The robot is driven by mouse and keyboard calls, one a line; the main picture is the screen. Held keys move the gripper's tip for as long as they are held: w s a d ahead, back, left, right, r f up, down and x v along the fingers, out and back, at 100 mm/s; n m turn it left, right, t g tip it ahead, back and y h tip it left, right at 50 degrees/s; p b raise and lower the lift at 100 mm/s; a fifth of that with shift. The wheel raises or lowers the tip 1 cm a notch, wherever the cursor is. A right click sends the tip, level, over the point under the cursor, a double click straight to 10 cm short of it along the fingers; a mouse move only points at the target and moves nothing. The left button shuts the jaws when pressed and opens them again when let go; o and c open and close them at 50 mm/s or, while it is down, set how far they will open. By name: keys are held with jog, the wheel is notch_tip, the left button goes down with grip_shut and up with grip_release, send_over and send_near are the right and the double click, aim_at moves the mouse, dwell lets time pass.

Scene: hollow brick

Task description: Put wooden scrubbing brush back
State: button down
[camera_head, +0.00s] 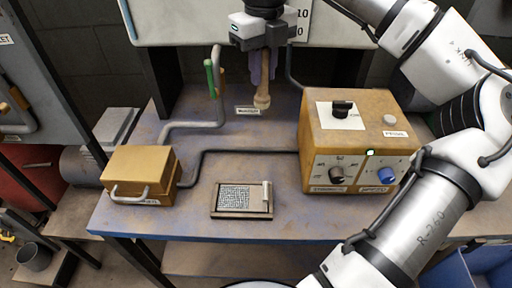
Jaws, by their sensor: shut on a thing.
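My gripper (264,42) is at the top centre, pointing down, and is shut on a wooden piece. This piece, which I take to be the wooden scrubbing brush (262,92), hangs upright below the jaws with a rounded light-wood lower end. Its upper part is hidden by the gripper, and no bristles can be made out. A small label (247,111) lies behind it on the bench; its text is too small to read surely. I cannot tell whether the brush touches the bench.
The worn workbench (235,160) carries a tan control box (353,130) with knobs at right. A small framed plate (241,199) lies at the front. A bent pipe with a green handle (212,85) rises behind.

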aim_at(263, 97)
notch_tip(263, 97, down, 18)
jog(key=shift+p, duration=0.8)
jog(key=shift+f, duration=0.1)
jog(key=shift+f+b, duration=0.25)
jog(key=shift+b, duration=0.1)
jog(key=c, duration=1.3)
grip_release()
jog(key=shift+r, duration=0.1)
jog(key=shift+r+p, duration=0.15)
jog(key=shift+p, duration=0.15)
notch_tip(263, 97, up, 12)
jog(key=shift+b, duration=0.55)
